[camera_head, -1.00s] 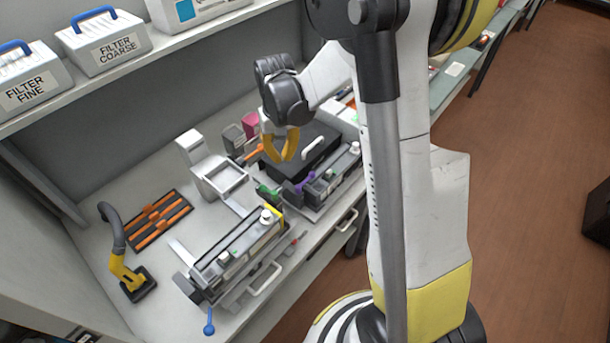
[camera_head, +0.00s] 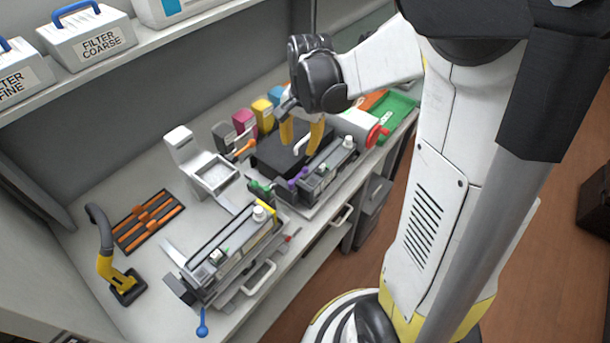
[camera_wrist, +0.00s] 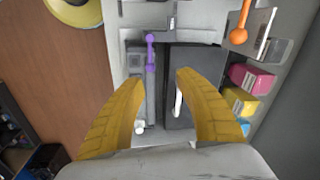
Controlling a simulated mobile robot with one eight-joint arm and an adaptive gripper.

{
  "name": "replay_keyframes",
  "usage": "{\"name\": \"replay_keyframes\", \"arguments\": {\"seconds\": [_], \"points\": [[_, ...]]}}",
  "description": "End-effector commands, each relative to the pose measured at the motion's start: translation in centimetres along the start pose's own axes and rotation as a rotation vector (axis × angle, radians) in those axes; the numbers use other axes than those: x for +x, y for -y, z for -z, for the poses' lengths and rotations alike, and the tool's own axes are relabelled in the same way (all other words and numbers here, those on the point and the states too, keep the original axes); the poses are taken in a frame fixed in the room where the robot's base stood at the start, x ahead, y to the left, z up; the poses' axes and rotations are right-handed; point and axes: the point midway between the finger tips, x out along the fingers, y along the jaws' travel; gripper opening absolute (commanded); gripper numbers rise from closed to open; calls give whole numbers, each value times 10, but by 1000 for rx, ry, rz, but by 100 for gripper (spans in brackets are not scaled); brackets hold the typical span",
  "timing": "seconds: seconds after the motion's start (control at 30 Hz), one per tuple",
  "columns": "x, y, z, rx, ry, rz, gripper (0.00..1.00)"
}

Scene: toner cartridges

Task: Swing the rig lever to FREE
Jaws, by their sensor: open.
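My gripper (camera_head: 301,138) is open and empty above a black-lidded box with a white handle (camera_head: 301,145). In the wrist view its yellow fingers (camera_wrist: 160,85) are spread over the box, and the white handle (camera_wrist: 178,98) shows beside the right finger. A purple-knobbed lever (camera_head: 298,178) is on the long rig next to the box; it also shows in the wrist view (camera_wrist: 150,40). Other levers have a green knob (camera_head: 260,188), an orange knob (camera_head: 246,147) and a blue knob (camera_head: 202,328). No FREE mark is readable, so I cannot tell which is the rig lever.
A second long grey unit (camera_head: 225,250) stands at the bench's front. Pink (camera_head: 243,120) and yellow (camera_head: 263,113) cartridges are behind the box. A green tray (camera_head: 393,115) and a red-wheeled device (camera_head: 375,135) are at right.

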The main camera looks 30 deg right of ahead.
Motion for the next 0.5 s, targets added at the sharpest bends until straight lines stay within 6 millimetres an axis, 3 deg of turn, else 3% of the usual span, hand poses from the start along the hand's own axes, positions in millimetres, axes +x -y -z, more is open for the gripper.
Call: {"name": "replay_keyframes", "arguments": {"seconds": [0.1, 0.2, 0.37, 0.5], "points": [[0, -23, 2, 264, -16, 39, 41], [-2, -30, 4, 382, -22, 57, 41], [12, -31, 5, 413, -23, 62, 41], [40, -29, 6, 411, -23, 61, 41]]}}
